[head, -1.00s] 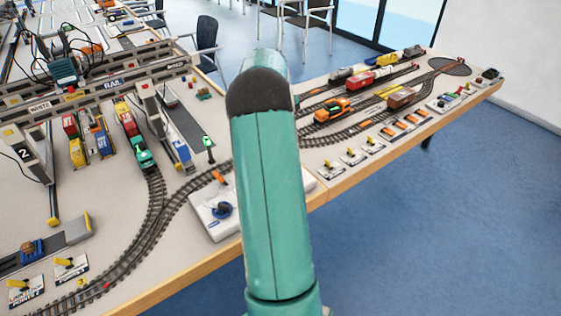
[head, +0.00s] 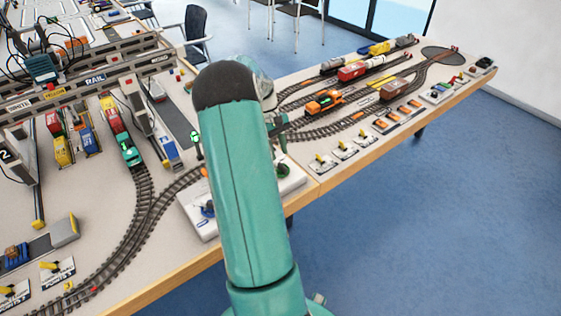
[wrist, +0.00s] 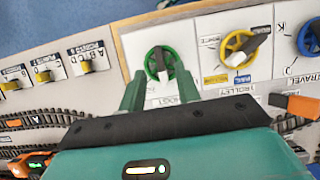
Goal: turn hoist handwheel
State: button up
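The hoist handwheel is most likely the green wheel (wrist: 160,62) with a dark and grey handle, on a white panel; the partly covered label below it seems to end in "IST". The green wheel also shows in the head view (head: 283,170), right of my arm. In the wrist view my gripper (wrist: 161,78) is open, with one teal finger at each lower side of the green wheel. I cannot tell whether the fingers touch it. In the head view my gripper is mostly hidden behind my arm.
A yellow wheel (wrist: 238,46) and a blue wheel (wrist: 309,36) sit to the right on the same panel in the wrist view. Small yellow point levers (wrist: 87,66) stand to the left. Model tracks, an orange locomotive (head: 324,102) and a gantry crane (head: 95,78) fill the table.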

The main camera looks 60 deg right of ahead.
aim_at(282, 165)
jog(key=x, duration=0.5)
jog(key=shift+c, duration=0.4)
grip_shut()
